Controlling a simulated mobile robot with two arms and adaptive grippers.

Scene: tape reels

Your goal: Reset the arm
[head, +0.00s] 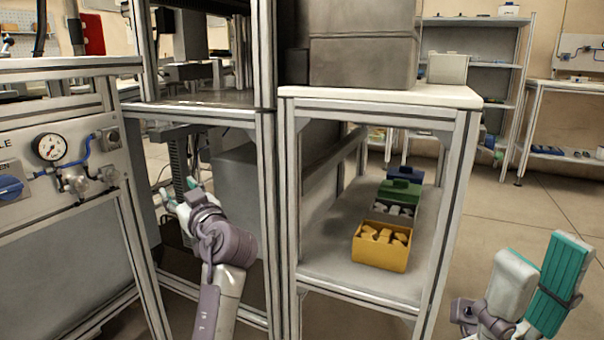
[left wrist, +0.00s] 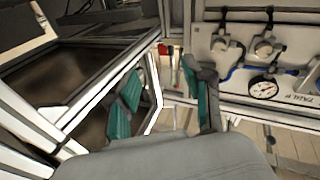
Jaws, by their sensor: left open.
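My left gripper (head: 178,200) is in front of the open lower bay of the metal-framed machine in the head view, left of the centre. In the left wrist view its two teal-padded fingers (left wrist: 165,95) stand wide apart with nothing between them. My right gripper (head: 540,250) is at the lower right of the head view, pointing up. One pale finger and one teal-padded finger show, apart, with no object between them. No tape reel can be made out.
A white-topped framed table (head: 380,95) carries a large grey box (head: 362,62). Its lower shelf holds a yellow bin (head: 382,258) of parts and a green bin (head: 399,190). A panel with a gauge (head: 50,147) stands at left. Open floor (head: 540,215) lies at right.

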